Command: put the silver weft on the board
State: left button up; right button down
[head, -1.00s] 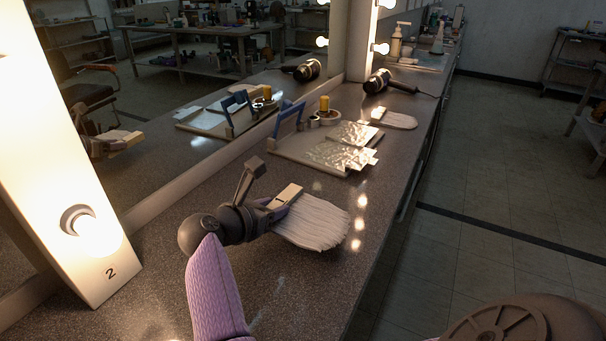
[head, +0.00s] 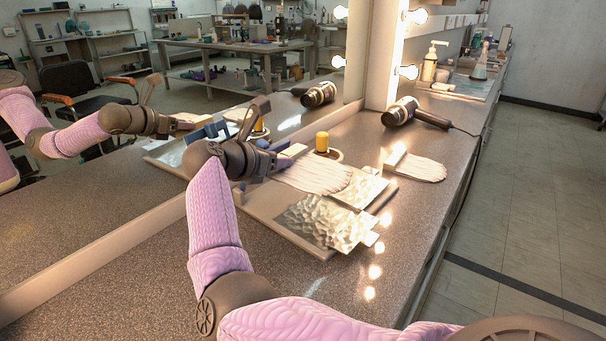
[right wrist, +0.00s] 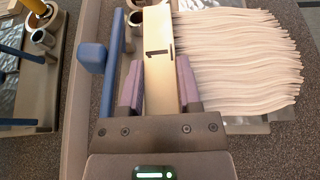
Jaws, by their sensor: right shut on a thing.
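My right gripper (head: 278,160) is shut on the wooden block of a pale, silvery-white weft (head: 312,176). The right wrist view shows the block (right wrist: 160,50), marked with a dark 1, between the two purple fingers, and the strands (right wrist: 240,55) fanned out to the right. The weft is over the back part of the board (head: 262,216); whether it touches the board is unclear. Crinkled foil sheets (head: 325,222) lie on the board's front part. The board's blue bar (right wrist: 112,65) is beside the gripper. My left gripper is not in view.
A second pale weft (head: 418,168) lies on the counter right of the board. A yellow cylinder (head: 322,141) stands in a round dish behind the held weft. A hair dryer (head: 405,112) lies further back. The mirror is close on the left; the counter's front edge is on the right.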

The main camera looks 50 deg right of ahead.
aim_at(278, 208)
notch_tip(278, 208, down, 9)
jog(key=b, duration=0.3)
jog(key=shift+a+f, duration=0.15)
jog(key=shift+f, duration=0.05)
jog(key=shift+r, duration=0.15)
jog(key=shift+f, duration=0.2)
jog(key=shift+c, duration=1.5)
grip_release()
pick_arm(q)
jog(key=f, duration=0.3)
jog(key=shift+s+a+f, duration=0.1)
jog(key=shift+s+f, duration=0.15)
pick_arm(e)
jog(key=shift+r, duration=0.1)
